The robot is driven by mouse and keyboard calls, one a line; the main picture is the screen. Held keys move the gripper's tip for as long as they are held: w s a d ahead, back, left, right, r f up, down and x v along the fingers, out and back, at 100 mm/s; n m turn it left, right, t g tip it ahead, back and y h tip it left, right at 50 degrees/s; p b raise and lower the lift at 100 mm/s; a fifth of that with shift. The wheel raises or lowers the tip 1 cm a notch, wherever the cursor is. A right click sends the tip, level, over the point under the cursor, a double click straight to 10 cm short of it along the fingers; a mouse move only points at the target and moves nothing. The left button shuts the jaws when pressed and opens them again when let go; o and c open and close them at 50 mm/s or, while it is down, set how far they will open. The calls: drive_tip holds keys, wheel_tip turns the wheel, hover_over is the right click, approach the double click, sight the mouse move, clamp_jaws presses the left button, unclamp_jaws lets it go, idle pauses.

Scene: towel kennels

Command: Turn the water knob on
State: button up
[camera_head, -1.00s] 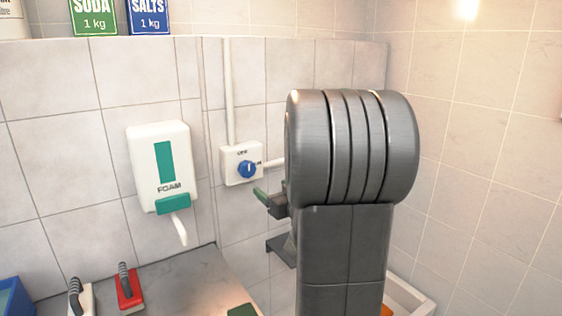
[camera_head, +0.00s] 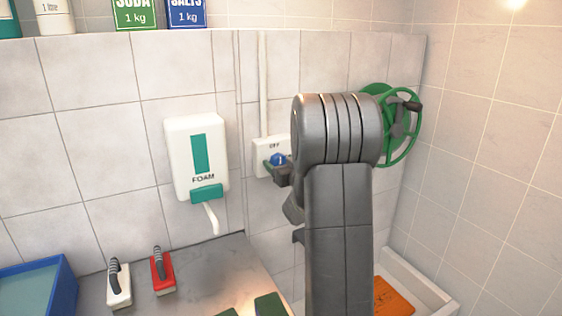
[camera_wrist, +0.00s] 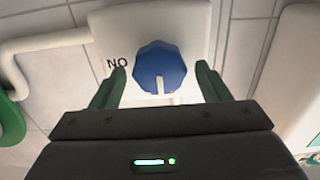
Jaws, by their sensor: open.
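My gripper (camera_wrist: 160,82) is open, with one green fingertip on each side of the knob and gaps between. In the head view my gripper (camera_head: 272,168) is at the knob's lower edge, and my arm hides the box's right part.
A foam dispenser (camera_head: 198,158) hangs left of the box. A green hose reel (camera_head: 400,125) is on the wall at the right. Brushes (camera_head: 162,272), a blue tub (camera_head: 62,285) and green pieces stand on the counter below. An orange item (camera_head: 393,296) lies in a white basin.

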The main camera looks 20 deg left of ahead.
drive_tip(key=c, duration=1)
drive_tip(key=shift+o, duration=0.2)
drive_tip(key=shift+w+m, duration=0.1)
drive_tip(key=shift+m, duration=0.2)
drive_tip(key=m, duration=0.3)
drive_tip(key=shift+m, duration=0.4)
drive_tip(key=m+p, duration=0.1)
drive_tip(key=m, duration=0.3)
drive_tip(key=shift+w+d+m, duration=0.1)
drive_tip(key=shift+m, duration=0.2)
drive_tip(key=m+p, duration=0.1)
drive_tip(key=m, duration=0.3)
drive_tip(key=shift+f, duration=0.1)
drive_tip(key=shift+f+m+p, duration=0.15)
drive_tip(key=shift+m+p, duration=0.5)
drive_tip(key=shift+m, duration=1.75)
